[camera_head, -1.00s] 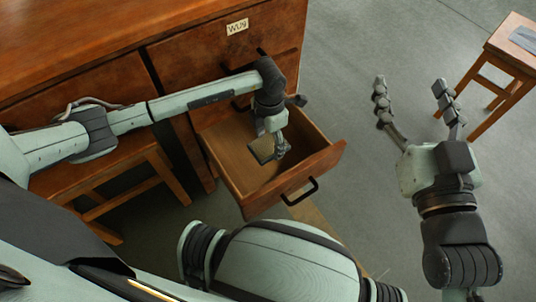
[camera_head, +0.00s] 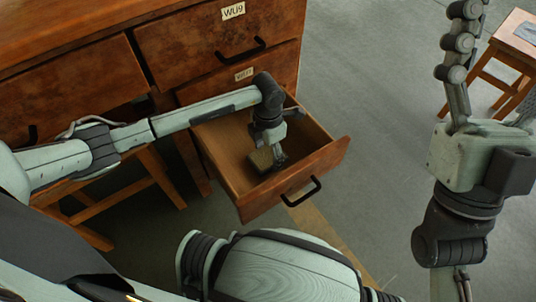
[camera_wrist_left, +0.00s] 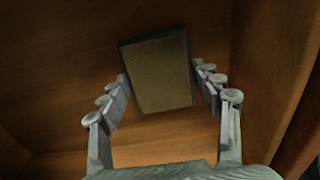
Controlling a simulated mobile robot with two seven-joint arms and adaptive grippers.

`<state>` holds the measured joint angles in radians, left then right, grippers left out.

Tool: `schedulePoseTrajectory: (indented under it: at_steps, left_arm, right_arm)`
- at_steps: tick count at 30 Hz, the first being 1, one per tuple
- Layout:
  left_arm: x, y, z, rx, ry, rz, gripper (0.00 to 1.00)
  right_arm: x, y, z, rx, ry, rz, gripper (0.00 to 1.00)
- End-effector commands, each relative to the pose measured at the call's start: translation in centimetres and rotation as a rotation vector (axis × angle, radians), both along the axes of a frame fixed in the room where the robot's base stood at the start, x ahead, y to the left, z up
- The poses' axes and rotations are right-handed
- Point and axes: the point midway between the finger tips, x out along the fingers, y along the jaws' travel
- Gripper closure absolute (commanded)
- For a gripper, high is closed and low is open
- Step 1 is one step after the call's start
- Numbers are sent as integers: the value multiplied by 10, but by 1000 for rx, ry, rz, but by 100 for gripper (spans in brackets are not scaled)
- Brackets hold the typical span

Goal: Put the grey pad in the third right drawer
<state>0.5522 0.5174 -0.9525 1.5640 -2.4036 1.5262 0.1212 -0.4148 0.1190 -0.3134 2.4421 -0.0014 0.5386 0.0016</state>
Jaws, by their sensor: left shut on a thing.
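The grey pad (camera_head: 262,159) is a small flat rectangular block, low inside the open drawer (camera_head: 222,150). My left gripper (camera_head: 277,156) points down into that drawer and is shut on the pad. In the left wrist view the pad (camera_wrist_left: 158,72) has a brownish-grey face and dark edges, with a finger at each side, above the drawer's wooden interior. I cannot tell whether it touches the drawer floor. The open drawer lies below two closed drawer fronts in the right column. My right gripper (camera_head: 490,75) is raised at the right, empty, its fingers apart.
The top right drawer (camera_head: 190,55) has a label WU9 and a black handle. Another labelled front lies below it, partly behind my left arm. A wooden stool (camera_head: 515,40) with a grey item on it stands at the top right. The grey floor between is clear.

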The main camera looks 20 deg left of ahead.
Motion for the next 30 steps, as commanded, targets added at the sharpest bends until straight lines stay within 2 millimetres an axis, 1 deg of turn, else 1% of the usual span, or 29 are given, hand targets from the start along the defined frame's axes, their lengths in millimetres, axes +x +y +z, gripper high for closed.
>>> schedulePoseTrajectory:
  at_steps: [7,11,12,16,26,28,30]
  left_arm:
    - [1,0,1,0,-2,0,75]
    - [1,0,-2,0,-1,0,75]
    - [0,0,-2,0,0,0,31]
    - [0,0,-2,0,0,1,15]
    - [0,0,-1,1,-1,1,15]
    - [0,0,3,0,-1,1,15]
    - [1,0,8,0,-1,0,15]
  right_arm:
    - [-1,-1,1,2,-7,-1,29]
    - [-4,-2,2,8,-26,-2,29]
    - [-4,-2,3,8,-27,-2,29]
    - [-3,-2,2,7,-25,-2,29]
    - [-3,-2,3,7,-23,-2,29]
    - [-1,-1,4,3,-10,-1,29]
    - [6,3,0,-14,49,3,29]
